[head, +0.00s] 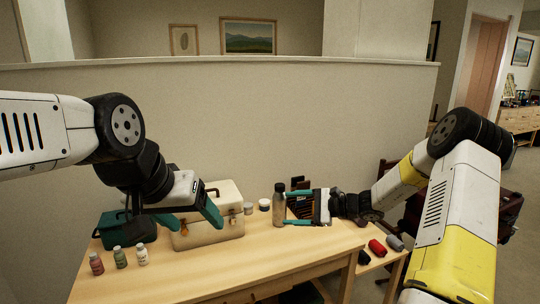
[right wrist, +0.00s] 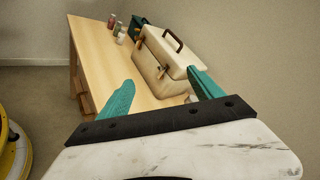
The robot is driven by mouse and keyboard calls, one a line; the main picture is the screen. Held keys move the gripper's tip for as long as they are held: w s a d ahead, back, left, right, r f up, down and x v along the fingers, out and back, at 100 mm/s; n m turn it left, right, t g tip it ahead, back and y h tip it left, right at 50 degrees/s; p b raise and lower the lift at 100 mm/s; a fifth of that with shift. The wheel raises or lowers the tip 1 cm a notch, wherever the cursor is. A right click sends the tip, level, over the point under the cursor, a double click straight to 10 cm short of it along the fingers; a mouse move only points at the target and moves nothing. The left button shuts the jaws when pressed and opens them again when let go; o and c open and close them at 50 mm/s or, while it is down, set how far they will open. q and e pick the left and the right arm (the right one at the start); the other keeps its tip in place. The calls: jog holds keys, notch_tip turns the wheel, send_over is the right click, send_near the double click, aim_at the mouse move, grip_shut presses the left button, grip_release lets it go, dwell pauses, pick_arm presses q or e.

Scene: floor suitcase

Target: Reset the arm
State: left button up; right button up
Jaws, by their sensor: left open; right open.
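My left gripper (head: 198,224) hangs over the left part of the wooden table, in front of a cream toolbox (head: 222,232). Its teal fingers are apart, with nothing seen held between them. My right gripper (head: 288,208) is above the table's right part, its fingers pointing left in the head view, near a dark-capped grey bottle (head: 279,208). In the right wrist view its teal fingers (right wrist: 160,90) are spread wide and empty, with the toolbox (right wrist: 165,65) beyond them. Whether the right fingers touch the bottle is not clear in the head view; none shows between them in the wrist view.
Several small bottles (head: 120,258) stand at the table's front left beside a teal box (head: 113,232). Red (head: 377,248) and grey rolls lie on a lower surface at right. The table's front middle (head: 270,255) is clear. A half wall (head: 250,120) stands behind.

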jog(key=s+a+r+n+g+h, duration=0.3)
jog(key=s+r+n, duration=0.35)
jog(key=s, duration=0.25)
jog(key=s+d+r+n+t+h, duration=0.1)
jog(key=s+d+r+n+h, duration=0.1)
jog(key=s, duration=0.5)
jog(key=s+d+r+n+t+h, duration=0.1)
jog(key=s+d+r+n+h, duration=0.2)
jog(key=s, duration=0.5)
jog(key=s+d+r+n+t+h, duration=0.1)
jog(key=s+d+r+n+h, duration=0.2)
jog(key=s+r, duration=0.3)
jog(key=shift+s+d+r+t+h, duration=0.25)
jog(key=shift+s+d+t+h, duration=0.2)
jog(key=shift+s+d, duration=0.55)
